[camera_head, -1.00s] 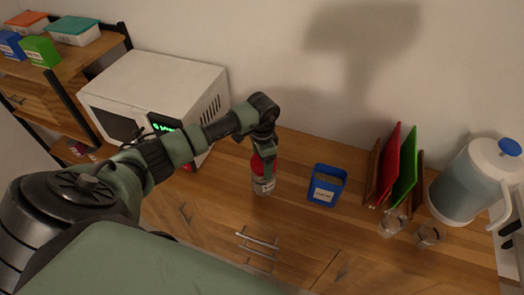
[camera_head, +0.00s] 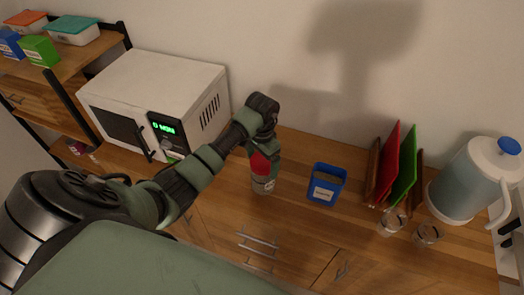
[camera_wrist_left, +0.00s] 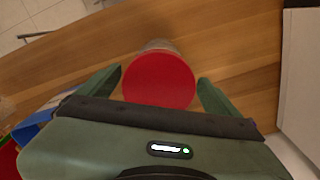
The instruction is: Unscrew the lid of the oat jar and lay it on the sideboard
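The oat jar (camera_head: 263,186) stands upright on the wooden sideboard (camera_head: 225,178), between the microwave and a blue container. Its red lid (camera_head: 259,165) is on top. In the left wrist view the round red lid (camera_wrist_left: 159,80) lies between my two green fingers, with part of the jar (camera_wrist_left: 158,45) behind it. My left gripper (camera_head: 264,158) points down over the jar. The gripper (camera_wrist_left: 160,85) is open, one finger on each side of the lid with narrow gaps. The fingertips partly cover the lid in the head view. My right gripper is out of view.
A white microwave (camera_head: 160,95) stands left of the jar. A blue container (camera_head: 326,185) stands to the right, then red and green boards (camera_head: 396,165) in a rack, two glasses (camera_head: 391,224) and a white pitcher (camera_head: 470,180). Bare sideboard lies around the jar.

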